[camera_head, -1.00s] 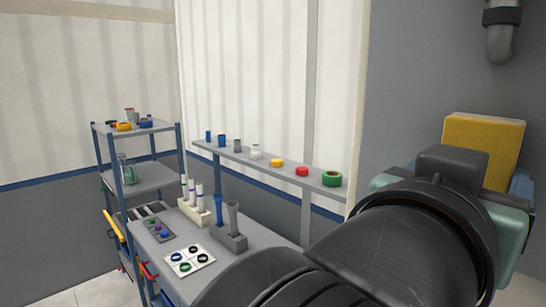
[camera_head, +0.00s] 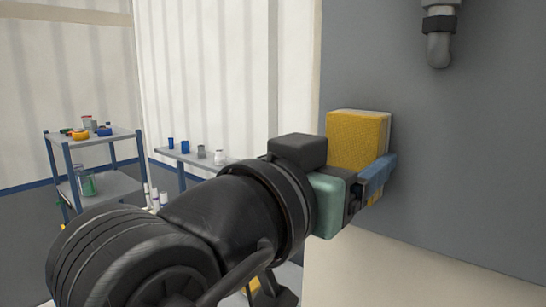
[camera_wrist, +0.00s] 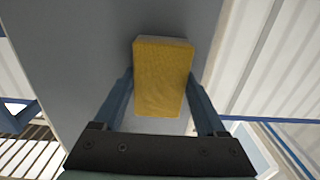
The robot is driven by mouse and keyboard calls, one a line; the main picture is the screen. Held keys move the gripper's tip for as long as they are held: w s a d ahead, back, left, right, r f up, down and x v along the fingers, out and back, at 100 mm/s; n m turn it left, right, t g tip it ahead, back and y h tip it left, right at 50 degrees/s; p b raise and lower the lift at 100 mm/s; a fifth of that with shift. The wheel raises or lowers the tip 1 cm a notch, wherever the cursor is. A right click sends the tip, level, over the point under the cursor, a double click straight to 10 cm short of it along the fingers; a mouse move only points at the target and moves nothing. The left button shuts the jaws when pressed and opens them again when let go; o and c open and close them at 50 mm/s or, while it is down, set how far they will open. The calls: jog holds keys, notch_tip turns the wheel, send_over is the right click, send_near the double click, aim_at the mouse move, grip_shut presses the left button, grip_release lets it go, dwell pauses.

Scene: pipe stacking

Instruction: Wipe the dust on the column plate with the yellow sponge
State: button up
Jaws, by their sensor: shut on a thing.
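My gripper (camera_head: 372,176) is shut on the yellow sponge (camera_head: 357,139), a block standing up above the blue fingers. In the wrist view the sponge (camera_wrist: 163,78) sits between both fingers, with its top end pointing away from the palm. The grey column plate (camera_head: 455,145) fills the right of the head view, right beside the sponge. It also shows as a grey surface (camera_wrist: 75,70) behind the sponge in the wrist view. I cannot tell whether the sponge touches it. I cannot make out any dust on the plate.
A dark pipe end (camera_head: 438,48) sticks out on the grey surface, up and right of my gripper. A shelf rack (camera_head: 115,187) with small parts stands far left. A narrow shelf (camera_head: 185,157) with several cups stands behind my arm.

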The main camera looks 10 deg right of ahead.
jog(key=shift+w+a, duration=0.15)
jog(key=shift+v, duration=3)
jog(key=shift+v, duration=1.5)
